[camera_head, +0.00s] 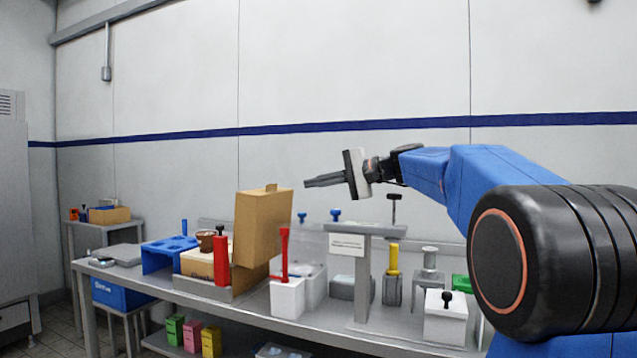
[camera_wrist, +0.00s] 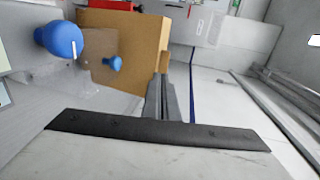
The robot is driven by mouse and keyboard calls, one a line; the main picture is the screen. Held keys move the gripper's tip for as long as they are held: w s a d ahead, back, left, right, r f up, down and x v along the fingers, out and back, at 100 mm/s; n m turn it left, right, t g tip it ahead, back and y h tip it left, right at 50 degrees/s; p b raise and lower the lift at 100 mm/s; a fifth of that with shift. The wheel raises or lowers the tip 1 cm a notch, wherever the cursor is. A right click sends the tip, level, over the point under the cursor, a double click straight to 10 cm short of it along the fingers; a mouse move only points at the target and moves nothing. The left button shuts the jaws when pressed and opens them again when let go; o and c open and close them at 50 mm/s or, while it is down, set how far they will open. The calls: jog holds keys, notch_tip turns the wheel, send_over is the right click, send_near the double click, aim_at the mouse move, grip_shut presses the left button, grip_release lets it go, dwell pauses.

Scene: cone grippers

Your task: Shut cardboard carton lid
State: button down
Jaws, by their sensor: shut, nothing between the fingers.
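The cardboard carton (camera_head: 242,291) stands on the bench left of centre, and part of its body is hidden behind a red-handled item. Its brown lid (camera_head: 263,226) stands raised, nearly upright, with a small tab on its top edge. In the wrist view the lid (camera_wrist: 133,38) shows as a tan panel beyond the fingers. My gripper (camera_head: 308,183) is shut and empty. It is in the air to the right of the lid and a little higher than its top edge. In the wrist view my fingers (camera_wrist: 161,78) overlap the lid's edge in the picture; I cannot tell any contact.
Right of the carton stand a white block with a red handle (camera_head: 285,262), a clear bin (camera_head: 314,278) and a grey stand with a label (camera_head: 364,232). A blue rack (camera_head: 168,253) is to the left.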

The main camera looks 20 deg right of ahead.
send_near(272, 186)
jog(key=x, duration=0.2)
jog(key=f+x, duration=0.1)
jog(key=x, duration=0.1)
jog(key=shift+w, duration=0.1)
jog(key=shift+w+a+r, duration=0.1)
jog(key=shift+w+a, duration=0.55)
jog(key=shift+a, duration=0.05)
jog(key=shift+w+a+r, duration=0.1)
